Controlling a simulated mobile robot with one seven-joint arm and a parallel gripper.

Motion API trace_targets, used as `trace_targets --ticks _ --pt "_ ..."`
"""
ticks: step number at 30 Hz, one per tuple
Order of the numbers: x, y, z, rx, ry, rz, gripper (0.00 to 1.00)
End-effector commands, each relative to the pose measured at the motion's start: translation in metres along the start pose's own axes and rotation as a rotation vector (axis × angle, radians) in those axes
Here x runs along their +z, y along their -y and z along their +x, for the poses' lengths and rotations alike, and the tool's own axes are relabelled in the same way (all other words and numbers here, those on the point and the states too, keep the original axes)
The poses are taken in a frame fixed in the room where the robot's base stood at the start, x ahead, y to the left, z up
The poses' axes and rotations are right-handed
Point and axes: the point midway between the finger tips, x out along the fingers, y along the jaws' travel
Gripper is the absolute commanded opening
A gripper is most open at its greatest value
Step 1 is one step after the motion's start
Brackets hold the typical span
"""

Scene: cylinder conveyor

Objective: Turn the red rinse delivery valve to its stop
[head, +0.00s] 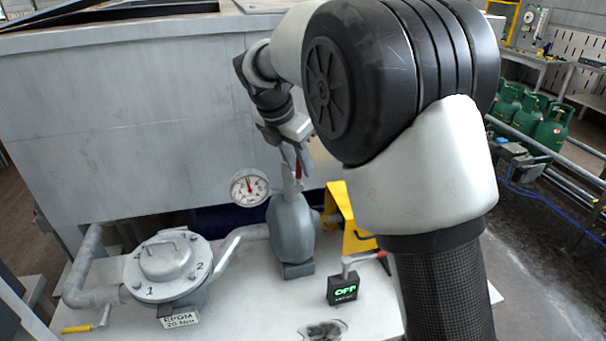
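A second red tip (382,255) sits on a short lever above the black box reading OFF (343,289), apart from my gripper.
A round gauge (249,187) stands just left of the pump. A bolted grey housing (168,266) and a yellow-handled valve (78,328) are at left. A yellow bracket (345,218) stands behind the pump. The large grey tank (120,130) fills the back. Green cylinders (552,125) stand far right.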

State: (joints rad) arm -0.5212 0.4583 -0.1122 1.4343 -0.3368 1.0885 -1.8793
Motion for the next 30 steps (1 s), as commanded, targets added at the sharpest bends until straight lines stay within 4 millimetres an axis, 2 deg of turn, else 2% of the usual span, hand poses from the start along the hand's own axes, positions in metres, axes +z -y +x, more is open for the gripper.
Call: trace_targets --ticks 3,8,19,25,30 --pt "-0.001 0.001 0.021 -0.003 -0.001 0.0 0.32" --pt "0.0 0.001 0.038 -0.002 -0.001 0.0 0.32" --pt "0.0 0.0 0.043 0.0 0.0 0.001 0.32" --pt "0.0 0.0 0.043 0.0 0.0 0.001 0.0" --pt "0.0 0.0 0.043 0.0 0.0 0.001 0.0"
